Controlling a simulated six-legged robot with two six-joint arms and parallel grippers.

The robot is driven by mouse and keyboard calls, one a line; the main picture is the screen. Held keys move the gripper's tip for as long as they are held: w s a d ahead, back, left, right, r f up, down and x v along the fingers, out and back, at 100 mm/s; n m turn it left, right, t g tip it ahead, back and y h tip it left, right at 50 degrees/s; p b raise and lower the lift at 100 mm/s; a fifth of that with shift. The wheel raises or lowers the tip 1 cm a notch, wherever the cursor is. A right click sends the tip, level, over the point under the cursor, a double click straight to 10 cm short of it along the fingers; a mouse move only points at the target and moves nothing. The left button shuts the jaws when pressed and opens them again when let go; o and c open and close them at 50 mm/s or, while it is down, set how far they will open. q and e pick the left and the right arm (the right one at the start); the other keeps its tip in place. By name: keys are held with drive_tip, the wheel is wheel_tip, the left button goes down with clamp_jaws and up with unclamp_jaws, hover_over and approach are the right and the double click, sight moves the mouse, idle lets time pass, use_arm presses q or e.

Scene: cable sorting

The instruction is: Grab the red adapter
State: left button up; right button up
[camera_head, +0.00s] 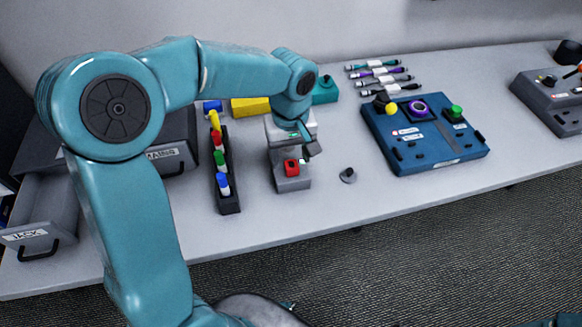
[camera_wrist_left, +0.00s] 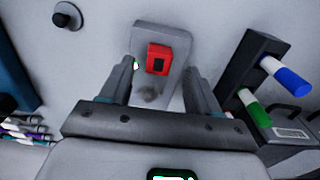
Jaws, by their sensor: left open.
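The red adapter (camera_head: 291,168) is a small red block on a grey holder (camera_head: 291,183) that stands on the table. In the left wrist view the red adapter (camera_wrist_left: 158,58) sits on the grey holder (camera_wrist_left: 182,35), ahead of and between my fingers. My left gripper (camera_head: 309,150) is just above and behind the red adapter in the head view. In the wrist view the left gripper (camera_wrist_left: 158,82) has its two fingers wide apart, with nothing between the tips that I can see held. My right gripper is not in view.
A dark rack (camera_head: 229,200) with coloured pieces stands close left of the holder. A small dark knob (camera_head: 348,175) lies to the right. A blue panel (camera_head: 430,160) with buttons and several cables (camera_head: 380,75) are farther right. The front table strip is clear.

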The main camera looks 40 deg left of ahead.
sight(291, 164)
use_arm(q)
wheel_tip(291, 164, down, 3)
drive_tip(key=shift+w+d+r, duration=0.1)
drive_tip(key=shift+f, duration=0.25)
drive_tip(key=c, duration=1)
drive_tip(key=shift+c, duration=0.2)
